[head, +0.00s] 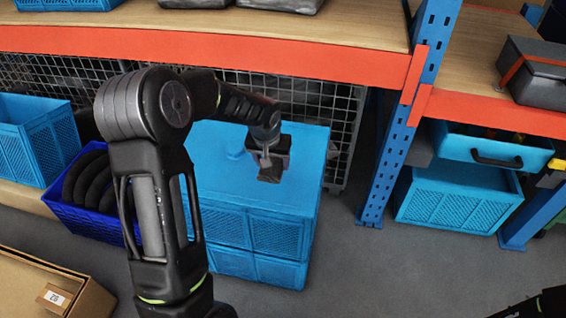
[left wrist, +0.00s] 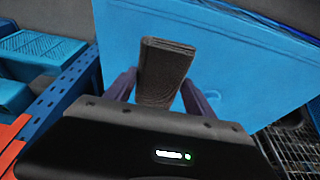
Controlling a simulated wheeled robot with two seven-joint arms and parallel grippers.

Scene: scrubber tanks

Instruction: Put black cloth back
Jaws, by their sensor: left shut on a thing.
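My left gripper (head: 268,160) is shut on the black cloth (head: 271,173), a small dark folded piece. The gripper holds it above the flat blue top of a stack of blue crates (head: 275,190). In the left wrist view the cloth (left wrist: 163,72) stands between the two fingers (left wrist: 160,95), with the blue surface behind it. I cannot tell whether the cloth touches that surface. My right gripper is not in view; only a bit of dark arm shows at the lower right corner of the head view.
A dark blue bin (head: 80,212) with black curved items stands left of the stack. An open cardboard box (head: 45,290) lies at lower left. A blue upright (head: 388,160) and orange shelf beam (head: 200,45) border the stack. Floor is clear at right front.

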